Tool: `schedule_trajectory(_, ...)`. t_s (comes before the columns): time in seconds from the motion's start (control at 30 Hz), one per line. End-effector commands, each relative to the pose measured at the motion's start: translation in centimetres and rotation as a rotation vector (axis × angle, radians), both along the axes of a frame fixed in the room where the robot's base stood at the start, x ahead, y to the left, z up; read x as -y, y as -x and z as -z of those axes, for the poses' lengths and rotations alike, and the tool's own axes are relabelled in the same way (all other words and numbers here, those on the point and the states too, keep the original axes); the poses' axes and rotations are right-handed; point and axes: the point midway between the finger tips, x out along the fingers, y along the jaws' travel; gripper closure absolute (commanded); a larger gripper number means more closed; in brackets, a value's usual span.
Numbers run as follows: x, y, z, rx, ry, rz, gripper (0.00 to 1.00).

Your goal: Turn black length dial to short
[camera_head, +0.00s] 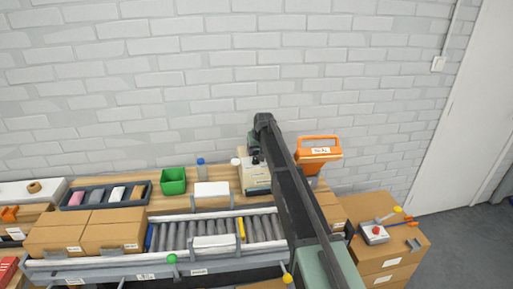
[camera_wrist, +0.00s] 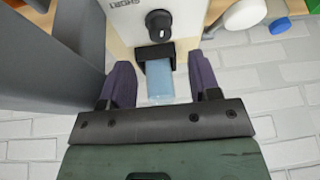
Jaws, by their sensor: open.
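The black length dial (camera_wrist: 158,21) is a round knob on the pale front of a box-shaped machine (camera_wrist: 120,15), at the top of the wrist view. A light mark shows on the knob. The word SHORT is printed on the panel beside it, upside down in this view. Below the dial, a light-blue strip (camera_wrist: 160,82) sticks out of a black outlet (camera_wrist: 155,50). My gripper (camera_wrist: 160,64) is open, its purple fingers on either side of the strip and apart from the dial. In the head view the machine (camera_head: 257,183) stands on the bench, partly behind my arm.
A blue-capped bottle (camera_head: 201,169) and a green bin (camera_head: 173,181) stand left of the machine. An orange-topped device (camera_head: 318,153) stands to its right. A roller conveyor (camera_head: 190,237) runs in front. The brick wall lies close behind the bench.

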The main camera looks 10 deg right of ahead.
Motion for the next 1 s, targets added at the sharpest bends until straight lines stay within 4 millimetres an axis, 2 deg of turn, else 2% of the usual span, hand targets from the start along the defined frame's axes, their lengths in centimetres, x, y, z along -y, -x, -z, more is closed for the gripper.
schedule_trajectory(0.03,0.1,0.7,-2.5,0.0,0.0,0.0,0.43)
schedule_trajectory(0.1,0.2,1.2,-3.6,0.0,0.0,0.0,0.43)
schedule_trajectory(0.2,0.2,1.6,-4.2,0.0,0.0,0.0,0.43)
schedule_trajectory(0.5,0.1,1.5,-3.8,-0.002,0.003,0.016,0.43)
schedule_trajectory(0.7,-1.7,1.3,-3.8,-0.007,0.036,0.29,0.43)
schedule_trajectory(0.83,-1.7,1.3,-3.7,-0.004,0.037,0.321,0.43)
schedule_trajectory(1.0,-1.5,0.7,-1.8,-0.004,0.037,0.318,0.43)
